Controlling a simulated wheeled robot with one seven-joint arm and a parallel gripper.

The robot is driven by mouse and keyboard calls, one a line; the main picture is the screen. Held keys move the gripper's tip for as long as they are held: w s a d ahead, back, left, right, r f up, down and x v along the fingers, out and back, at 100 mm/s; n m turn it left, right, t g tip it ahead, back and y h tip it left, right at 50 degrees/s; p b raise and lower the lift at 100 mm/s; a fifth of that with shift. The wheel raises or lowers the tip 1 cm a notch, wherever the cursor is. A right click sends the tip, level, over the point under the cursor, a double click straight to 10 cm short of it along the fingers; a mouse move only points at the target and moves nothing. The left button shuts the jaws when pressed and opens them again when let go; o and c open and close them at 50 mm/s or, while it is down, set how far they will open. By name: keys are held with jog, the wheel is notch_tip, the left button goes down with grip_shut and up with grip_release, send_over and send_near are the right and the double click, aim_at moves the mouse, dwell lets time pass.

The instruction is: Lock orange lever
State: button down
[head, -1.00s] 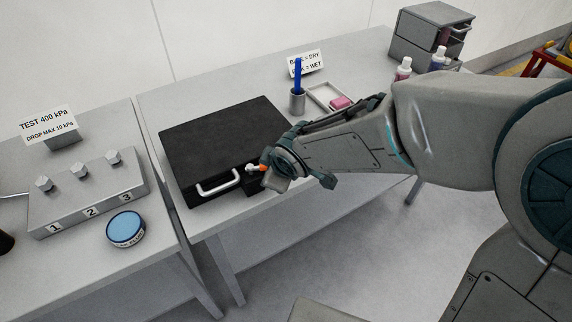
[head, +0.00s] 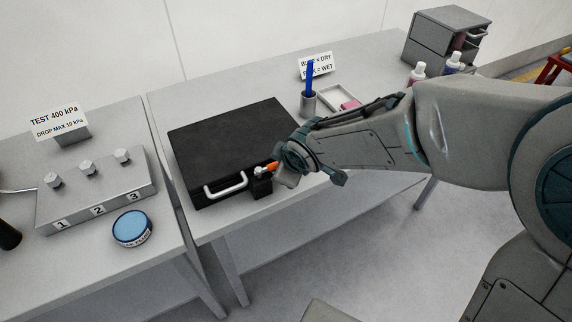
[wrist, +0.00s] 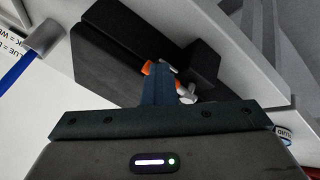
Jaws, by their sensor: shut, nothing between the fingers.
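The orange lever (head: 273,165) shows as a small orange piece on a dark block at the front right of a black case (head: 225,140). In the wrist view the orange lever (wrist: 148,67) is partly hidden behind my gripper (wrist: 160,75). My gripper is shut with nothing held, and its fingers are right by the lever. I cannot tell whether they touch it. In the head view my gripper (head: 276,171) is at the case's front right corner. The case's lid is down, with a light handle (head: 226,188) on its front.
A cup with a blue pen (head: 309,75) and a white tray (head: 340,97) stand behind my arm. A valve block (head: 97,190) and a blue round tin (head: 132,228) are on the left table. A grey drawer cabinet (head: 447,38) stands at the far right.

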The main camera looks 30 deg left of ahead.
jog(key=shift+w+d, duration=0.1)
jog(key=shift+d, duration=0.05)
jog(key=s+d+r+p, duration=0.1)
jog(key=d+r+p, duration=0.7)
jog(key=p, duration=0.5)
jog(key=shift+s+d+r, duration=0.25)
jog(key=shift+s+r, duration=0.1)
jog(key=shift+r, duration=0.2)
